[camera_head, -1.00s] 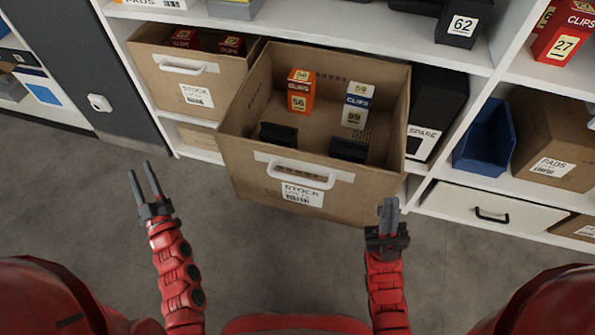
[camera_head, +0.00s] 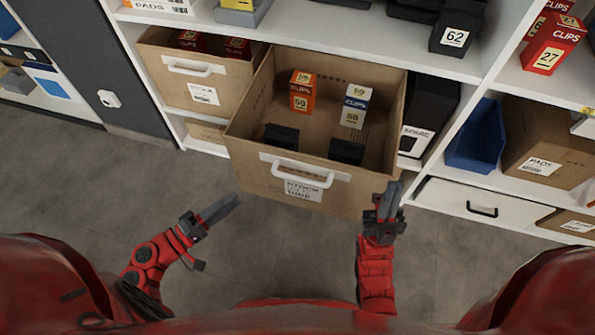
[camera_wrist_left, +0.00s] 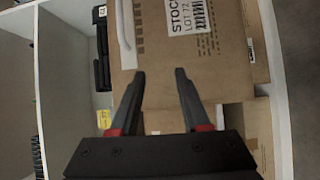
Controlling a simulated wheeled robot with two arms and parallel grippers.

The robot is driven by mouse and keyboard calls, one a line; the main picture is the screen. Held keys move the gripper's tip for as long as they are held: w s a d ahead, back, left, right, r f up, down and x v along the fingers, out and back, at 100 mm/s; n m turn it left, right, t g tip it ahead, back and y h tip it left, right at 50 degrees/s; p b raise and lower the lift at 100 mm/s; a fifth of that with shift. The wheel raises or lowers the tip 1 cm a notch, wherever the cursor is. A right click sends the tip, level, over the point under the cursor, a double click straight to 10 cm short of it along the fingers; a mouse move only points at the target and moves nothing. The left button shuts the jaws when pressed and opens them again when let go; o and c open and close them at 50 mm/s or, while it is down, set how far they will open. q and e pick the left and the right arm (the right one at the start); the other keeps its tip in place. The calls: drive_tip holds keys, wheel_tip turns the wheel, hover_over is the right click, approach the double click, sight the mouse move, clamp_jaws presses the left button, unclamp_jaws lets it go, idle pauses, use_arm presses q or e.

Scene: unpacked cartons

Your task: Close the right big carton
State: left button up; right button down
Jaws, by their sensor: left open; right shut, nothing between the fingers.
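The right big carton (camera_head: 345,200) is a brown open-topped box pulled well out of the shelf like a drawer. Its front has a white handle (camera_head: 297,170) and a STOCK label. It holds an orange clips box (camera_head: 301,92), a white-and-blue clips box (camera_head: 354,106) and two black items. My left gripper (camera_head: 232,203) is open and empty, in front of and below the carton's left front. The left wrist view shows its spread fingers (camera_wrist_left: 160,85) below a carton front with a STOCK label (camera_wrist_left: 190,15). My right gripper (camera_head: 392,190) is shut and empty near the carton's right front corner.
The left big carton (camera_head: 185,95) sits in the shelf beside it. A black SPARE box (camera_head: 427,110) stands at its right. A blue bin (camera_head: 478,140), a PADS carton (camera_head: 550,150) and a white drawer (camera_head: 480,200) are further right. The floor in front is clear.

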sight(299, 177)
use_arm(q)
drive_tip(key=s+d+r+m+g+h, duration=0.2)
drive_tip(key=s+r+m+h, duration=0.1)
drive_tip(key=s+r, duration=0.2)
drive_tip(key=shift+b+x, duration=1.4)
drive_tip(key=shift+x, duration=7.4)
drive_tip(key=shift+w+f, duration=0.1)
drive_tip(key=shift+f, duration=0.05)
clamp_jaws()
